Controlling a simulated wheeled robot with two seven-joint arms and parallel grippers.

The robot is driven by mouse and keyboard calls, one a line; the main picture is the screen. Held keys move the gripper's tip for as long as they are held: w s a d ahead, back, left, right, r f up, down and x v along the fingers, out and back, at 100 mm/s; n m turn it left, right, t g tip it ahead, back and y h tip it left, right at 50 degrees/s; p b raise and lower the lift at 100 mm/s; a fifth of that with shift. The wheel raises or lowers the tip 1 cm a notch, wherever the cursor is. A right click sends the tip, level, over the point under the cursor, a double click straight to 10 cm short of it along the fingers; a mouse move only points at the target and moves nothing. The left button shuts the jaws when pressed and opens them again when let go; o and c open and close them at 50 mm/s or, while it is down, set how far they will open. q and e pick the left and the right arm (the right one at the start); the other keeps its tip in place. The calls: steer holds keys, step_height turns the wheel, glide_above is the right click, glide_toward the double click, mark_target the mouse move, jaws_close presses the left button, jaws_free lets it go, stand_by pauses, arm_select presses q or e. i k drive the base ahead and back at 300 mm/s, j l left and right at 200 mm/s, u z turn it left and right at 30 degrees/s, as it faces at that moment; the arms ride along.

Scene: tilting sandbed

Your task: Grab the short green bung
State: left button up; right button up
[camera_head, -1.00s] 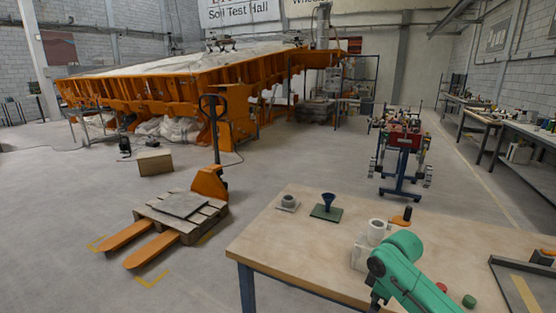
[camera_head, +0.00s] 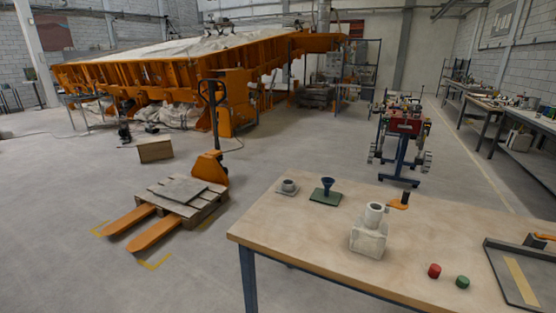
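A short green bung (camera_head: 462,282) stands on the wooden table (camera_head: 320,229) near its front right. A red bung (camera_head: 434,270) of similar size stands just left of it, apart from it. Neither of my grippers is in the camera_head view, and no part of my arms shows. The green bung is in full view with nothing covering it.
A white block with a cylindrical neck (camera_head: 370,232) stands left of the bungs. A dark tray (camera_head: 506,279) lies close on their right. A blue funnel on a green plate (camera_head: 327,190), a grey cup (camera_head: 288,186) and an orange-based tool (camera_head: 402,201) stand farther back.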

mark_target(462, 281)
steer(key=z, duration=1.5)
